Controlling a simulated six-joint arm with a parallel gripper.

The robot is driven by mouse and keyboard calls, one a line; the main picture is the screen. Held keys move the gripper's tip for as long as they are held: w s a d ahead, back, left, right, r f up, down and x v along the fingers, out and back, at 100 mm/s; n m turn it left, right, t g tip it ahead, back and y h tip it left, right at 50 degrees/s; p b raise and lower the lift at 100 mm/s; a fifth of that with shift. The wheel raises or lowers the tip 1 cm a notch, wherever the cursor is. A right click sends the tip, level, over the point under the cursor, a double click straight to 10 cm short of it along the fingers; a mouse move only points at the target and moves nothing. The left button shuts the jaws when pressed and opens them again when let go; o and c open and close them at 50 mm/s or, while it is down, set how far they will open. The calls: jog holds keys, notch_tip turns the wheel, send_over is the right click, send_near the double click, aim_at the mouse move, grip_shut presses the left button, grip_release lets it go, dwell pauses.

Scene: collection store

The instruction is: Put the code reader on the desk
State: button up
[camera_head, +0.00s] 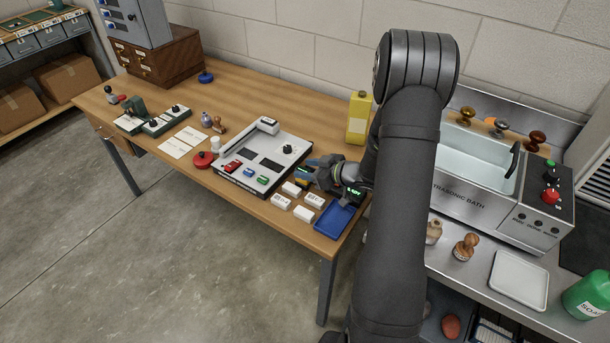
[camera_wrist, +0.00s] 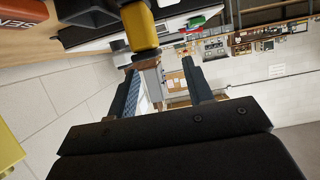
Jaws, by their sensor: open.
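My gripper (camera_head: 318,174) is low over the right front part of the wooden desk (camera_head: 305,112), beside the black-and-white panel device. In the wrist view my gripper (camera_wrist: 160,72) has its two fingers apart. A yellow and dark object (camera_wrist: 141,26), which may be the code reader, shows just beyond the left fingertip. I cannot tell whether it touches the desk or the finger. In the head view my arm and gripper hide much of this spot, and I cannot make out the code reader clearly there.
The panel device (camera_head: 240,172), white boxes (camera_head: 304,213) and blue tray (camera_head: 335,221) crowd the gripper. A yellow bottle (camera_head: 358,118) stands behind it. The ultrasonic bath (camera_head: 470,190) is at right. The desk's back middle (camera_head: 290,95) is clear.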

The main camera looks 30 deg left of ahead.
aim_at(297, 169)
jog(key=shift+r, duration=1.95)
jog(key=shift+f, duration=0.1)
notch_tip(297, 169, down, 7)
jog(key=shift+r, duration=0.1)
jog(key=x, duration=0.3)
jog(key=shift+s+a, duration=0.1)
jog(key=shift+a, duration=0.1)
jog(key=shift+d+r, duration=0.25)
jog(key=shift+r, duration=1.85)
